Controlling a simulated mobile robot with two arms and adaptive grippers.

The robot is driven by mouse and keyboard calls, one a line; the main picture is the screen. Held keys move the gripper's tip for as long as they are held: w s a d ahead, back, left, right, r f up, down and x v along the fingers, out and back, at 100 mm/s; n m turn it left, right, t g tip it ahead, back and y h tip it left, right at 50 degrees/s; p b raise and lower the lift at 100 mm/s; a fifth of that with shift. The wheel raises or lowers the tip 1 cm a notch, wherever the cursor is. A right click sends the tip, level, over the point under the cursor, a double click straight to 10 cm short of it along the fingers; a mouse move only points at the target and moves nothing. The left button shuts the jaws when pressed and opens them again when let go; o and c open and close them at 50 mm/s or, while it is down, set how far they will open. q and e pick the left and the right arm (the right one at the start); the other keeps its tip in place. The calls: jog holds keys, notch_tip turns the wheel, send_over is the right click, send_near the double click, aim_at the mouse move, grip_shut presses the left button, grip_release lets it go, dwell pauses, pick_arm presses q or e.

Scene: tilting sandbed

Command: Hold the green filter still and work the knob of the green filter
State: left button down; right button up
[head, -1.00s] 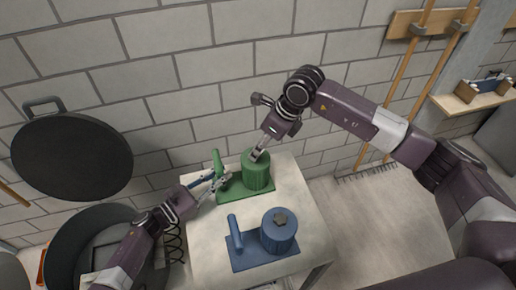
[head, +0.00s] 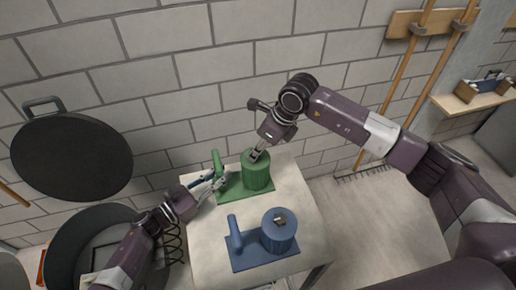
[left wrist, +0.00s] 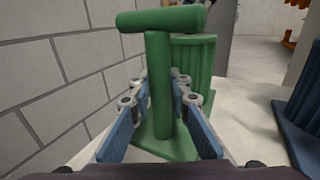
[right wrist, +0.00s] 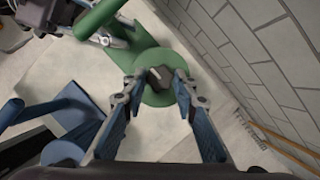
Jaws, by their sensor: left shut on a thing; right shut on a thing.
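The green filter (head: 257,178) is a ribbed cylinder on a flat green base with a T-shaped handle (head: 217,160), on the pale table top. My left gripper (head: 221,180) is shut on the handle's upright post, whose green surface shows between the fingers in the left wrist view (left wrist: 159,95). My right gripper (head: 257,154) comes from above and is shut on the knob on top of the cylinder. In the right wrist view the dark knob (right wrist: 158,77) sits between its fingertips, partly hidden by them.
A similar blue filter (head: 279,236) with its own knob and handle stands nearer on the same table (head: 208,250). A block wall (head: 160,70) is close behind. A dark round pan (head: 70,155) hangs at the left above a dark tub (head: 70,235).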

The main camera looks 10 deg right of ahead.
jog(key=shift+n, duration=0.4)
jog(key=n, duration=0.1)
jog(key=n+g, duration=0.1)
jog(key=n, duration=0.1)
jog(key=shift+w+d+y, duration=0.15)
jog(key=shift+w+y, duration=0.1)
jog(key=shift+y, duration=0.15)
jog(key=n+g, duration=0.2)
jog(key=n, duration=0.3)
jog(key=shift+w, duration=0.15)
jog(key=n+g, duration=0.1)
jog(key=n, duration=0.3)
jog(key=shift+w+n+g, duration=0.15)
jog(key=shift+n+g, duration=0.15)
jog(key=shift+g, duration=0.1)
jog(key=shift+w+n+g+h, duration=0.1)
jog(key=shift+n+g+h, duration=0.25)
jog(key=shift+n, duration=0.75)
jog(key=shift+n+g+h, duration=0.35)
jog(key=shift+n, duration=0.75)
jog(key=o, duration=1.2)
jog(key=shift+a, duration=0.2)
jog(key=shift+c, duration=0.2)
